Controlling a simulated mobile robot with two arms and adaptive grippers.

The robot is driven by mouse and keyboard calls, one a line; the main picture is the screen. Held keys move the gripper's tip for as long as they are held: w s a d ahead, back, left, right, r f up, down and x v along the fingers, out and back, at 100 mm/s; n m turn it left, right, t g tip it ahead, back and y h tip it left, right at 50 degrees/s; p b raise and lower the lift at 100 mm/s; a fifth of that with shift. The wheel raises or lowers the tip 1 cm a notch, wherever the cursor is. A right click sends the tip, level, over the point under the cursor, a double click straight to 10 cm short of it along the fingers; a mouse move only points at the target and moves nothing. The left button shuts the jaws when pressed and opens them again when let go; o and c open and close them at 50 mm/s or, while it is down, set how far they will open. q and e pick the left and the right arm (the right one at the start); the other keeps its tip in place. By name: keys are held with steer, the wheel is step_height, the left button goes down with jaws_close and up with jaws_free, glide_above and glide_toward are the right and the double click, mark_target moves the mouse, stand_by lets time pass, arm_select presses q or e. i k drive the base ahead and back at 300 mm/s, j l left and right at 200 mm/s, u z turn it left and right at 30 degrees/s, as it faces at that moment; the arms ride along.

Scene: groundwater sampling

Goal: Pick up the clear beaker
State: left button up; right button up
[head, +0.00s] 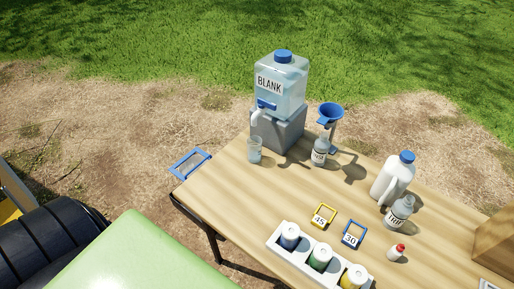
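The clear beaker (255,151) stands upright on the wooden table (222,187), near its far left edge. It is just in front of the grey block under the BLANK container, below the spout. Nothing holds it. Neither of my grippers is in the head view.
The BLANK container (281,85) stands on a grey block (279,131). Right of the beaker are a small bottle (319,153) and a blue funnel (330,115). A white rack (276,245) holds several capped containers in front. Bare tabletop lies between the beaker and the rack.

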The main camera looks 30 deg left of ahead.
mark_target(254, 143)
steer(key=k+l+u, duration=0.2)
steer(key=u, duration=0.15)
steer(key=k+l+u, duration=0.1)
steer(key=k+u, duration=0.6)
